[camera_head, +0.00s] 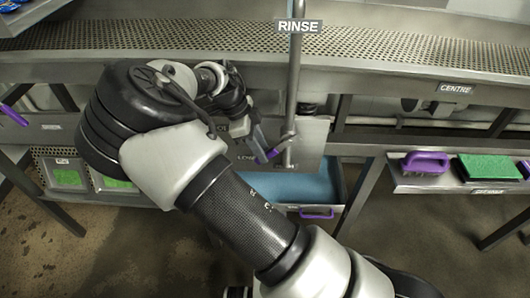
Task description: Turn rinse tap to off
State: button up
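The rinse tap is on a vertical metal pipe (294,75) under a RINSE sign (298,27). Its purple-ended lever (268,156) points down and to the left from a fitting low on the pipe. My gripper (259,138) is just left of the pipe, close to the lever. My own arm and wrist cover part of it, and the fingertips are small and partly hidden. I cannot tell whether they touch the lever or how far apart they are.
A perforated metal shelf (420,52) runs across the back. A blue-lined drawer (338,183) with a purple handle (317,213) stands open below the tap. A purple brush (425,163) and green pad (488,167) lie on a right-hand shelf. Bins (66,174) stand at left.

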jog(key=shift+x, duration=1.4)
grip_shut()
jog(key=shift+r, duration=0.1)
jog(key=shift+a+r+y, duration=0.25)
jog(key=shift+r+y, duration=0.2)
jog(key=shift+y, duration=0.25)
jog(key=shift+a+r+y, duration=0.25)
jog(key=shift+r+y, duration=0.2)
jog(key=shift+y, duration=0.25)
jog(key=shift+w+a+r+y+b, duration=0.1)
jog(key=shift+a+r+y+b, duration=0.15)
jog(key=shift+r+y, duration=0.45)
jog(key=shift+a+r+y+b, duration=0.15)
jog(key=shift+r+y, duration=0.25)
jog(key=shift+y, duration=0.5)
